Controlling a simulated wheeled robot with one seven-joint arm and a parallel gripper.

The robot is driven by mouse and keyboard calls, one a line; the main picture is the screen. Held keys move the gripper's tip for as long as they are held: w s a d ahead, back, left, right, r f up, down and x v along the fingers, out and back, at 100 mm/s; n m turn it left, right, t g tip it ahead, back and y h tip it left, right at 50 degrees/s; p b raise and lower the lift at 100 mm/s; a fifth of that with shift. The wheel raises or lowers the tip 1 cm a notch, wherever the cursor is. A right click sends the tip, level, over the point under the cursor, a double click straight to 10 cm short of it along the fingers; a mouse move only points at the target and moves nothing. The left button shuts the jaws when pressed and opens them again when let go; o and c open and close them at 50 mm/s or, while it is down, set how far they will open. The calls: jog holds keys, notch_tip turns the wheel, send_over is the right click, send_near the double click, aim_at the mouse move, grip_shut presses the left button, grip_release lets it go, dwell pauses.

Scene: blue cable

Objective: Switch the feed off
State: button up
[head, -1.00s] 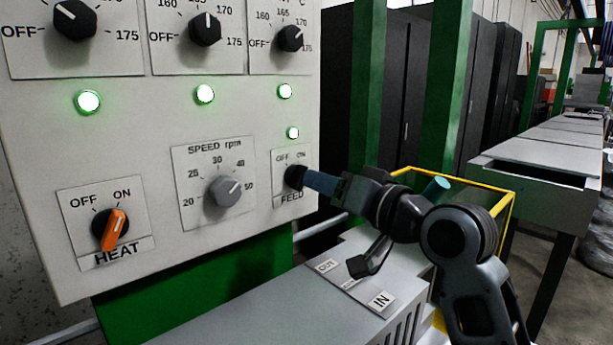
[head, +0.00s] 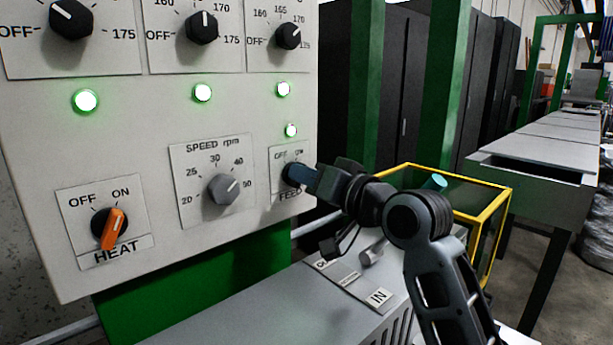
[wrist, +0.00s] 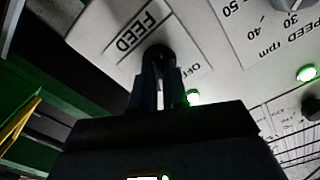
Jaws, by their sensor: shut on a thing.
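The black FEED knob (head: 289,170) is at the lower right of the pale control panel, below its OFF and ON marks. My gripper (head: 302,175) reaches it from the right and is shut on it, hiding much of it. In the wrist view the fingers (wrist: 159,80) are closed around the dark FEED knob (wrist: 157,52), next to the FEED label (wrist: 137,32). Which way the knob points is hidden. The small green lamp (head: 291,130) above the knob is lit.
The grey SPEED knob (head: 223,188) and orange HEAT knob (head: 113,228) are to the left. Dial knobs and lit green lamps are above. A grey ledge with an IN label (head: 379,297) and a yellow-framed box (head: 495,210) lie below and right.

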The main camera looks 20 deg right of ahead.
grip_shut()
jog(key=shift+n, duration=0.3)
jog(key=n+b, duration=0.8)
jog(key=n, duration=0.3)
jog(key=shift+a, duration=0.2)
jog(key=shift+n, duration=0.3)
jog(key=o, duration=0.6)
grip_release()
jog(key=shift+s, duration=0.15)
